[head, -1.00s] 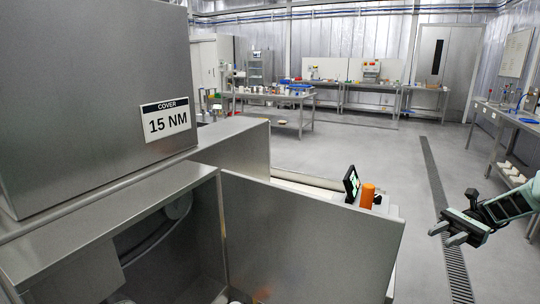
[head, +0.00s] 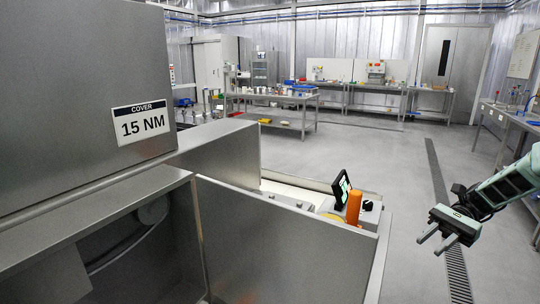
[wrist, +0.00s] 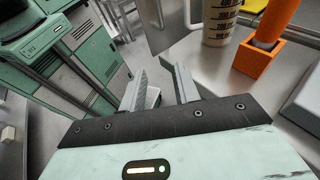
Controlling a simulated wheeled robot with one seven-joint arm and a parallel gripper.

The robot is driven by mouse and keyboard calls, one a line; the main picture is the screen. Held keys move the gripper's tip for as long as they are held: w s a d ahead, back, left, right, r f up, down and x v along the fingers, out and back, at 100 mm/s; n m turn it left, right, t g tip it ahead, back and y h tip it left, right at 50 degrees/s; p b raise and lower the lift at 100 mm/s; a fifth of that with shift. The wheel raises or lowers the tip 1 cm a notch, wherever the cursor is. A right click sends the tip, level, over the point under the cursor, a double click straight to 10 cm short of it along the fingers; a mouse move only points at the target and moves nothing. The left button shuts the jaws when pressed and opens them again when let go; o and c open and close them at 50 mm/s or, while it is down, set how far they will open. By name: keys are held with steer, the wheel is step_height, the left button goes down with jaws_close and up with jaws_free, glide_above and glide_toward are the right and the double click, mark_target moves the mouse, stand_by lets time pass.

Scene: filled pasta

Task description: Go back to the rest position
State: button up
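My gripper (head: 433,239) is at the right of the head view, over the open floor beside the steel machine. Its two fingers stand apart with nothing between them. In the wrist view my gripper (wrist: 163,88) also shows its fingers spread and empty. The steel machine (head: 270,245) with a "COVER 15 NM" label (head: 140,121) fills the left of the head view. My gripper does not touch it.
An orange tool (head: 354,207) and a small dark screen (head: 341,188) stand on the machine's right end. In the wrist view, the orange holder (wrist: 257,58) stands beside a labelled pale container (wrist: 221,20). Benches (head: 270,98) line the back. The middle floor is clear.

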steer(key=s+a+r+n+t+h, duration=0.3)
steer(key=s+a+n+t+h, duration=0.15)
steer(key=s+n+h, duration=0.3)
steer(key=s+a+r+n+t+h, duration=0.2)
steer(key=s+a+n+t+h, duration=0.3)
steer(key=s, duration=0.3)
steer(key=s+a+r+n+g, duration=0.2)
steer(key=s+a+n, duration=0.6)
steer(key=s+a, duration=0.5)
steer(key=a+g, duration=0.1)
steer(key=a, duration=0.3)
steer(key=shift+s, duration=0.15)
